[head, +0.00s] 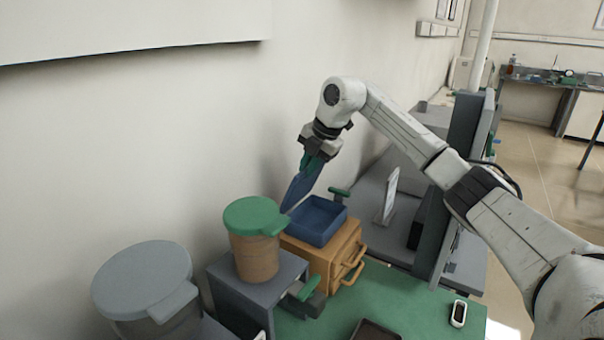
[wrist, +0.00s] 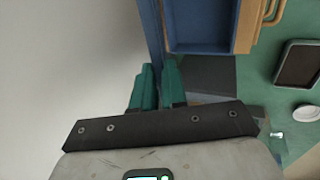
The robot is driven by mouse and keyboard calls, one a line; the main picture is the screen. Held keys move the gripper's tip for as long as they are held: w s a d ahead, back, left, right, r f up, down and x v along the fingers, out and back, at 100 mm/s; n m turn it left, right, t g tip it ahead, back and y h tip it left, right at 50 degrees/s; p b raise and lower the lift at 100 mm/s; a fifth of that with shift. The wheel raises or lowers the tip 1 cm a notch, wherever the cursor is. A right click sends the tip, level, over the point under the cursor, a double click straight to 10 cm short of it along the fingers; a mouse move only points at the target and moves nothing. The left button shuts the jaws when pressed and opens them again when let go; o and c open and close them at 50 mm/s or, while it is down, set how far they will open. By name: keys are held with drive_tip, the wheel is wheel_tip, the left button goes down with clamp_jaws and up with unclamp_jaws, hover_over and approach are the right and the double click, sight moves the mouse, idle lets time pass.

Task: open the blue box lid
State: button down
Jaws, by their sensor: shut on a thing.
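The blue box (head: 318,222) sits on top of an orange wooden drawer unit, and I can see into it. Its blue lid (head: 299,190) stands steeply raised at the box's wall side. My gripper (head: 311,165) is above the box, its teal fingers shut on the upper edge of the lid. In the wrist view, the fingers (wrist: 157,86) are on the lid (wrist: 151,40), seen as a narrow blue strip. The open box (wrist: 200,48) is just to its right. The part of the lid between the fingers is hidden.
The orange drawer unit (head: 302,257) has handles facing right. A brown jar with a green lid (head: 254,216) stands close left of the box on a grey block. A larger grey-lidded container (head: 142,280) is further left. The pale wall is close behind. A green mat (head: 385,290) lies in front.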

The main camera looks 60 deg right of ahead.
drive_tip(key=shift+s+f+t+b, duration=0.35)
drive_tip(key=shift+s+t+b, duration=0.25)
drive_tip(key=shift+s+b, duration=0.2)
drive_tip(key=c, duration=1.2)
unclamp_jaws()
drive_tip(key=shift+o, duration=0.2)
drive_tip(key=b+v, duration=0.1)
drive_tip(key=v, duration=0.9)
drive_tip(key=shift+s+r+b, duration=0.2)
drive_tip(key=shift+r+b, duration=0.2)
